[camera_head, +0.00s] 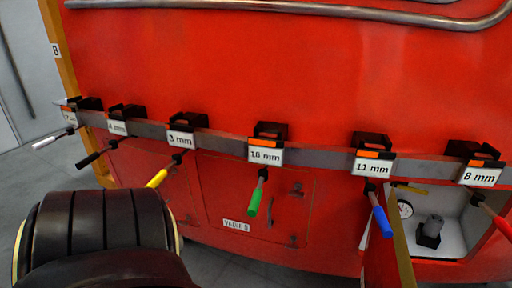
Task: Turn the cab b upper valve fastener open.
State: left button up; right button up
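A red panel door (255,200) in the red train front carries a small label (236,225) that seems to read VALVE and a blurred letter. A small dark upper fastener (297,188) sits near the door's upper right. A similar lower fastener (293,240) sits near its lower right. The upper fastener's exact turn angle is too small to tell. The door looks closed and flush. Neither gripper is in view. A black ribbed part of my arm fills the lower left, apart from the door in the picture.
A grey rail (220,143) crosses the front, with several labelled holders carrying coloured-handled tools. The green-handled tool (255,197) hangs in front of the door. At right, an open compartment (455,220) shows a gauge (404,209), with its door edge (402,250) sticking out.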

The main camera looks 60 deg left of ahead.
aim_at(296, 194)
jog(key=k, duration=0.45)
jog(key=u, duration=2)
jog(key=i, duration=0.25)
jog(key=u, duration=0.05)
